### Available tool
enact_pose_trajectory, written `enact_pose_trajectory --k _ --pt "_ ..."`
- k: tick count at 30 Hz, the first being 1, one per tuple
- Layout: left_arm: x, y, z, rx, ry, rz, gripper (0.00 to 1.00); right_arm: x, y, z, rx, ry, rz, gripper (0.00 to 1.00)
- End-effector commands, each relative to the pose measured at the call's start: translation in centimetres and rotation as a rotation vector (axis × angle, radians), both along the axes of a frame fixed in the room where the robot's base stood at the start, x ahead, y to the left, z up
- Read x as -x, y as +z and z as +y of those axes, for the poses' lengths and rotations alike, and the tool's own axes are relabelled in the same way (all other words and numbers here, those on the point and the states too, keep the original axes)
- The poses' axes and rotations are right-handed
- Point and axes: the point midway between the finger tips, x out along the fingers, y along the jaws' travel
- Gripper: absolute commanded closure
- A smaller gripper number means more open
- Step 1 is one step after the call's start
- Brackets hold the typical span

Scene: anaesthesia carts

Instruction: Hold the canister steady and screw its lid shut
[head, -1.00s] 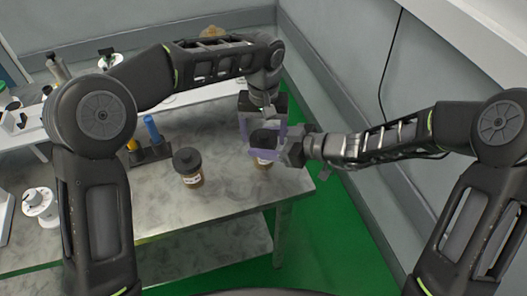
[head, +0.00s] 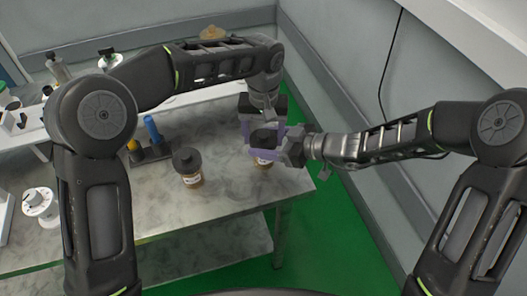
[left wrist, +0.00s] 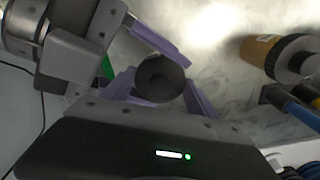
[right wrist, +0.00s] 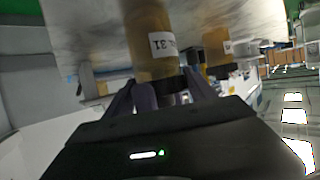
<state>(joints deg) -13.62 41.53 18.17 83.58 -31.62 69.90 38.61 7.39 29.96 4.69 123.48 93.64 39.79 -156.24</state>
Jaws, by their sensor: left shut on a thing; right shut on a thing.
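The amber canister (head: 263,163) stands near the right end of the metal table. Its dark round lid (head: 264,136) sits on top; it also shows from above in the left wrist view (left wrist: 161,78). My left gripper (head: 264,130) reaches down from above, its purple fingers shut on opposite sides of the lid. My right gripper (head: 268,153) comes in from the right, low beneath the left one, shut on the canister just below the lid. The right wrist view shows the canister upside down with its label (right wrist: 163,44). The thread under the lid is hidden.
A second amber jar with a dark lid (head: 188,166) stands left of the canister. Behind it is a dark rack (head: 152,152) with a blue and a yellow item. White spools (head: 40,203) lie far left. The table front between is clear.

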Motion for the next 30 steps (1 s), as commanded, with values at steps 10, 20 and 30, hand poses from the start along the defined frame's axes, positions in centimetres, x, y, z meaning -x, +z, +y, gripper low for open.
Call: enact_pose_trajectory --k 10,20,30 --pt "-0.01 0.03 -0.02 0.000 -0.232 -0.001 0.82 0.02 -0.03 0.01 0.001 0.001 0.000 1.00" --pt "-0.01 0.01 -0.03 0.000 -0.342 -0.001 0.84 0.05 -0.04 0.03 0.001 0.001 0.000 1.00" --pt "-0.02 0.00 -0.05 0.002 -0.339 -0.001 0.84 0.06 -0.02 0.06 -0.001 0.001 0.002 1.00"
